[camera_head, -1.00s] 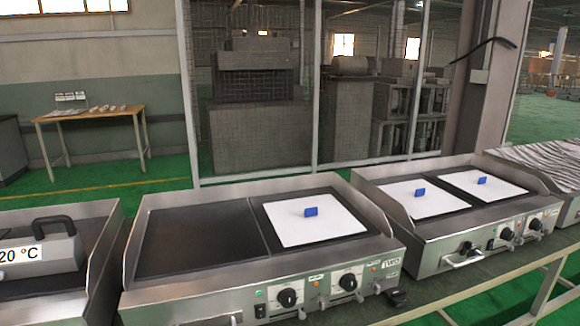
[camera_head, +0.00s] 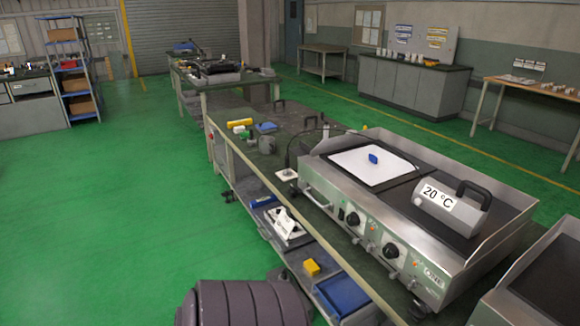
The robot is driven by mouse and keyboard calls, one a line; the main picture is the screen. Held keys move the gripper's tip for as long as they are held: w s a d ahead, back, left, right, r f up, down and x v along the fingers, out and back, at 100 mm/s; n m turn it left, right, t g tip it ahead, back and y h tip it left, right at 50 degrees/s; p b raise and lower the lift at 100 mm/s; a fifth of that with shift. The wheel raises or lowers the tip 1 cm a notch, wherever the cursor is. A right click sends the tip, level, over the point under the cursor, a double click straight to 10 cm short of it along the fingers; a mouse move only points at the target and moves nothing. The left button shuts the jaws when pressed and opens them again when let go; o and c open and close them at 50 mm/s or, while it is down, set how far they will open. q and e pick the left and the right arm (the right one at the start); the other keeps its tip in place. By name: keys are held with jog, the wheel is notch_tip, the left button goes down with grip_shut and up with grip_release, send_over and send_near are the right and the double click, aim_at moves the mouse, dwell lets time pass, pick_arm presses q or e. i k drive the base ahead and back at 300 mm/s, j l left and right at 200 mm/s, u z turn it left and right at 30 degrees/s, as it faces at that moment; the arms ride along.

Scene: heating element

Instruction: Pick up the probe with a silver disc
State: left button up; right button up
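I cannot make out a probe with a silver disc for sure. A small white item (camera_head: 287,175) with a dark cable lies on the workbench at the left end of the near griddle, too small to identify. The griddle (camera_head: 392,250) has a white sheet (camera_head: 372,166) with a small blue block (camera_head: 373,158) on its left plate. A silver block with a black handle, labelled 20 °C (camera_head: 452,208), sits on its right plate. Neither gripper is in view.
The long workbench (camera_head: 262,160) carries a yellow item (camera_head: 240,122), a grey-green round item (camera_head: 267,143) and a blue item (camera_head: 265,127). Its lower shelf holds a blue bin (camera_head: 342,294) and a yellow block (camera_head: 312,267). The green floor (camera_head: 120,210) at left is clear.

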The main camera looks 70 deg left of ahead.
aim_at(288, 173)
jog(key=j+u, duration=0.1)
jog(key=u, duration=2.3)
